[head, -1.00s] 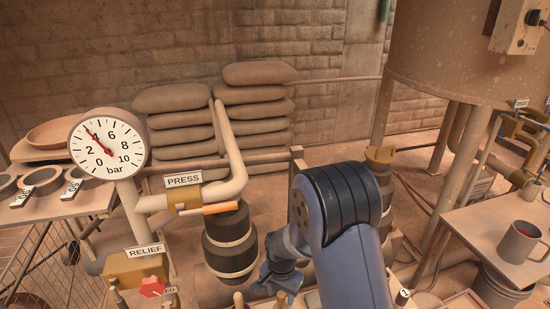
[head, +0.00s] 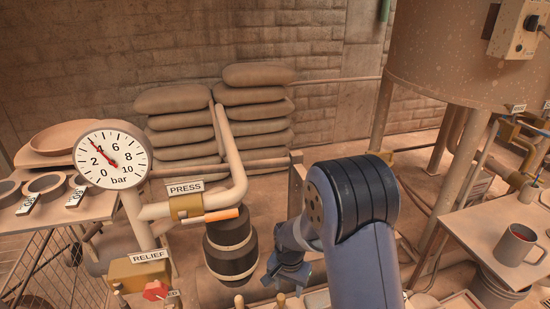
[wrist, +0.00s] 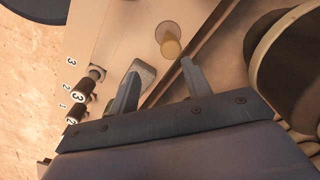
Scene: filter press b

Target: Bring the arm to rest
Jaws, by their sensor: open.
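My gripper (head: 287,277) shows small and partly hidden at the lower middle of the head view, below my bent blue arm. In the wrist view my gripper (wrist: 160,76) has its two fingers apart with nothing between them. The fingers point at a pale board beneath. A short brass-coloured peg (wrist: 169,38) on the board lies beyond the fingertips, apart from them.
Dark numbered handles (wrist: 80,100) sit beside my left finger. Dark round parts (wrist: 287,50) stand at right. The gauge (head: 111,156) reads about 4 bar, near the PRESS valve's orange handle (head: 222,215) and red RELIEF knob (head: 155,290). A mug (head: 516,245) stands on the right table.

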